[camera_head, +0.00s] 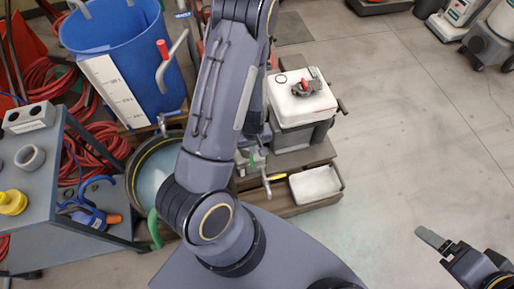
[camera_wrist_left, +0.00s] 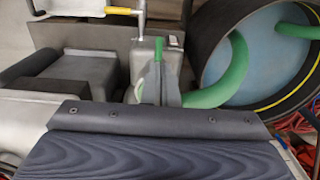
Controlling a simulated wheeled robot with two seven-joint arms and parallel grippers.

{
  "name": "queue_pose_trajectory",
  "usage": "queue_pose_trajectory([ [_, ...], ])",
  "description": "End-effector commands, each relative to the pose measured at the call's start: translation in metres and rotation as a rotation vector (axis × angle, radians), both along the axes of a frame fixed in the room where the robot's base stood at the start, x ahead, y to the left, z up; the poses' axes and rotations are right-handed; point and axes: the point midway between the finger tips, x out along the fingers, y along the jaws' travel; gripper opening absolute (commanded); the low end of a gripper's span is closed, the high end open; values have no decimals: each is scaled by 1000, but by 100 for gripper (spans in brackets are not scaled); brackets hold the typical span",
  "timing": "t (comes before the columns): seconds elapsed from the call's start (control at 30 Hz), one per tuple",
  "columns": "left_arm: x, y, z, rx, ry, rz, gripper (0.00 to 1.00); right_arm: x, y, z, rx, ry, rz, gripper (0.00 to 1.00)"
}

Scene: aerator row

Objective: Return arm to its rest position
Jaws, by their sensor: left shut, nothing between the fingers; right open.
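My left arm (camera_head: 215,110) reaches from the bottom middle of the head view up to the top edge, over the work area. Its hand is hidden behind the arm links there. In the left wrist view, the dark ridged part of my left gripper (camera_wrist_left: 160,145) fills the bottom, seen very close. My right gripper (camera_head: 441,247) is at the lower right of the head view, open and empty above bare floor.
A blue bucket (camera_head: 120,60) and a black-rimmed tub (camera_head: 150,172) stand left of my left arm. A white-topped container (camera_head: 302,100) and a white tray (camera_head: 316,185) are right of it. A grey cart (camera_head: 50,175) stands far left.

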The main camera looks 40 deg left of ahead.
Motion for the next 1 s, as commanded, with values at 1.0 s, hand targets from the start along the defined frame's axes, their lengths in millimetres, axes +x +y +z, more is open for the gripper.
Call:
queue_pose_trajectory([
  [1.0,-28,-66,303,-275,-425,-415,0,0,0,48,0,0,0,82],
])
